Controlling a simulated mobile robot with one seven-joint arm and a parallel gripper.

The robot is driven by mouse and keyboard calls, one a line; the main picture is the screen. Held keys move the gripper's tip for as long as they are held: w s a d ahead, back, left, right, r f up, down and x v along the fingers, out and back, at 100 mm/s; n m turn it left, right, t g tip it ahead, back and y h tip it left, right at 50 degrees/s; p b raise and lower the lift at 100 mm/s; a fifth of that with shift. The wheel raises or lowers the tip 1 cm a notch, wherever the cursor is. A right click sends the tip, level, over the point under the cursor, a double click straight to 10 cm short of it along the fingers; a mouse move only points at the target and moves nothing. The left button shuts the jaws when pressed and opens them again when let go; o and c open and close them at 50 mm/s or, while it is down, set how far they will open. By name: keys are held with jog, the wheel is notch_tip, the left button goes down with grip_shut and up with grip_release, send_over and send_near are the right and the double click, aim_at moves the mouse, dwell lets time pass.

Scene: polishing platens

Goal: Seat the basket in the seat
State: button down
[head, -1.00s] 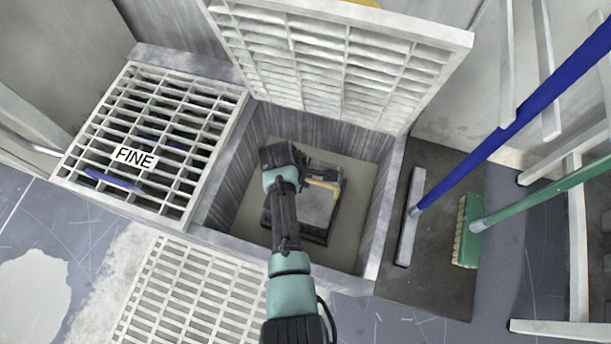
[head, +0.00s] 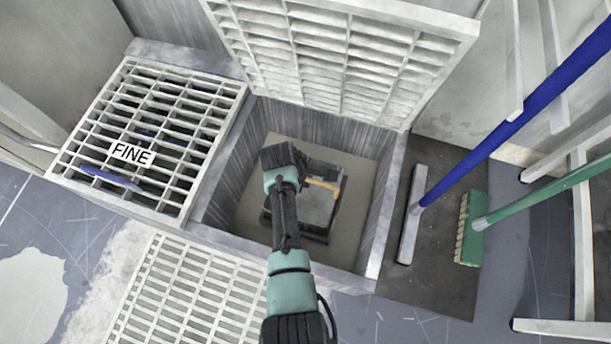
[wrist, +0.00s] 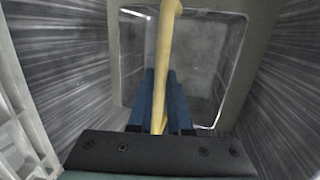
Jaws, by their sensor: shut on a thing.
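The basket (head: 318,207) is a grey box inside the open square pit. Its yellow handle (head: 323,187) crosses the top near my gripper (head: 318,179). In the wrist view, the blue fingers of my gripper (wrist: 160,110) are shut on the yellow handle (wrist: 167,45), and the basket's grey interior (wrist: 205,70) with a thin pale rim lies below. A dark edge (head: 300,231) shows around the basket's lower part in the head view; I cannot tell whether it is the seat or the basket's base. My arm hides part of the basket's left side.
A blue-handled squeegee (head: 411,215) and a green broom (head: 471,228) lie at right.

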jog(key=shift+b+x, duration=0.55)
jog(key=shift+x, duration=0.25)
jog(key=c, duration=0.8)
grip_release()
jog(key=shift+s+a, duration=0.15)
jog(key=shift+c, duration=0.2)
jog(key=shift+o, duration=0.4)
jog(key=shift+f, duration=0.1)
jog(key=shift+s+f, duration=0.1)
jog(key=p+v, duration=0.9)
jog(key=v, duration=0.4)
